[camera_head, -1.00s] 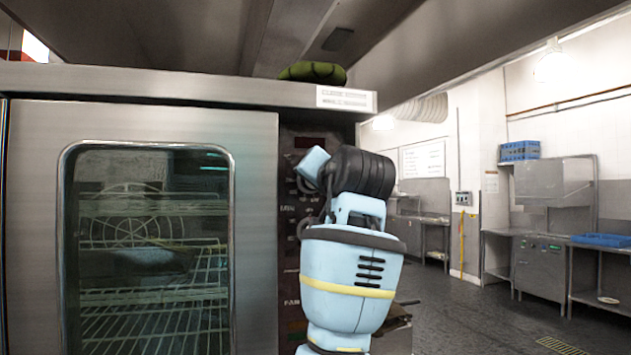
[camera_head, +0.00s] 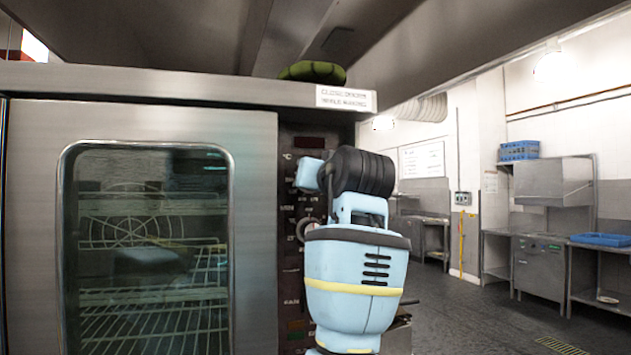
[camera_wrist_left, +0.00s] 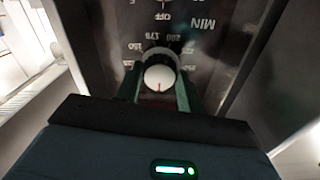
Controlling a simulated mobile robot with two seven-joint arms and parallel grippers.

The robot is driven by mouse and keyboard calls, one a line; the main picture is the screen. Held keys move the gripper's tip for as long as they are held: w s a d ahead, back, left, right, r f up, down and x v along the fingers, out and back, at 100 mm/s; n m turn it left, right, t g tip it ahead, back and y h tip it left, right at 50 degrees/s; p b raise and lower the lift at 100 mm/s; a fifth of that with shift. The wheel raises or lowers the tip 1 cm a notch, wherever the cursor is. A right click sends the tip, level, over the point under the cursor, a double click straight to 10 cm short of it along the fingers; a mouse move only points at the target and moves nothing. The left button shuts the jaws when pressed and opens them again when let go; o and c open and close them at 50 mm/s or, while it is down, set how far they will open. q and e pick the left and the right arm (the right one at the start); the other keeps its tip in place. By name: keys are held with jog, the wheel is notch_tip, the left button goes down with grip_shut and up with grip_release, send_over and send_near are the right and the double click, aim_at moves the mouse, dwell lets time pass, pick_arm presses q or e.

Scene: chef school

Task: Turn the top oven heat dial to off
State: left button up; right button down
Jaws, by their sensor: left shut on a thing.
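The top oven heat dial (camera_wrist_left: 159,77) is a round pale knob, ringed by temperature numbers, in the middle of the left wrist view. My left gripper (camera_wrist_left: 158,92) is shut on it, with one dark green finger on each side. The dial's exact setting is hard to read. The wrist view is upside down, so the lower dial, marked OFF and MIN, shows at its top edge. In the head view my left arm hides the heat dial and gripper in front of the dark control panel (camera_head: 290,265). My right gripper is not in view.
The oven's glass door (camera_head: 150,260) is closed, with wire racks behind it. The lower dial (camera_head: 307,230) sits just left of my arm. A green item (camera_head: 312,71) lies on the oven top. Open floor (camera_head: 470,315) and steel counters lie to the right.

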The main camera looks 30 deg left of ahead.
pick_arm(q)
jog(key=o, duration=1)
jog(key=shift+c, duration=0.2)
jog(key=shift+d, duration=0.1)
jog(key=v, duration=0.7)
jog(key=shift+s+d, duration=0.2)
jog(key=shift+s, duration=0.1)
